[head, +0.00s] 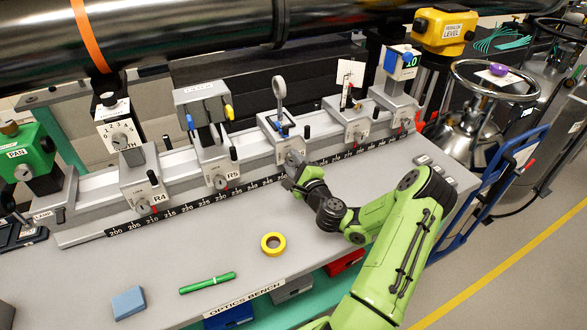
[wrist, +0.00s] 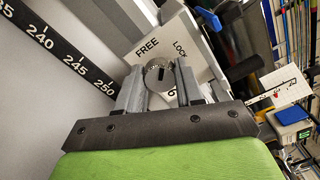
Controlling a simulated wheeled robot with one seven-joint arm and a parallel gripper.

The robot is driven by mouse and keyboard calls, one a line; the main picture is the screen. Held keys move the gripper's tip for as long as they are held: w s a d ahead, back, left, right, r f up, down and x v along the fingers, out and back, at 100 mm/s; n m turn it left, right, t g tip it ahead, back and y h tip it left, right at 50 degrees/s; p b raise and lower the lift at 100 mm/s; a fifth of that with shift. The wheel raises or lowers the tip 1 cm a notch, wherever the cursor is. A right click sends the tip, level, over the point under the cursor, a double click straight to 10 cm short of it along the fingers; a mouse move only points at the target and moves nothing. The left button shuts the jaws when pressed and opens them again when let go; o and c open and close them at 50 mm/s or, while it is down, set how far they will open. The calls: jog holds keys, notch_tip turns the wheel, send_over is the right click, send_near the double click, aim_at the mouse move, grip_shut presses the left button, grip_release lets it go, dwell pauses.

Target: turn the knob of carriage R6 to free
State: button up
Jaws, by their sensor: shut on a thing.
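Carriage R6 (head: 283,128) is the grey block on the rail that carries a ring-shaped holder. My gripper (head: 292,168) is at its front face and hides its knob and most of its label in the head view. In the wrist view the round metal knob (wrist: 157,77) sits between the two fingers of my gripper (wrist: 158,84), which is shut on it. The knob has a dark mark on its face. The carriage's white face (wrist: 185,48) reads FREE at upper left of the knob and LOCK at upper right. Which word the mark points to is unclear.
Carriages R4 (head: 147,187) and R5 (head: 219,166) stand to the left on the rail, others to the right. A black scale strip (head: 200,208) runs along the front. Yellow tape (head: 273,244), a green pen (head: 208,283) and a blue block (head: 128,302) lie on the bench.

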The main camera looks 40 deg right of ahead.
jog(key=n+b, duration=0.5)
jog(key=shift+f, duration=0.25)
jog(key=shift+r+n+b, duration=0.1)
jog(key=shift+n+b, duration=1.5)
jog(key=o, duration=1)
jog(key=shift+r, duration=0.1)
jog(key=shift+o, duration=0.2)
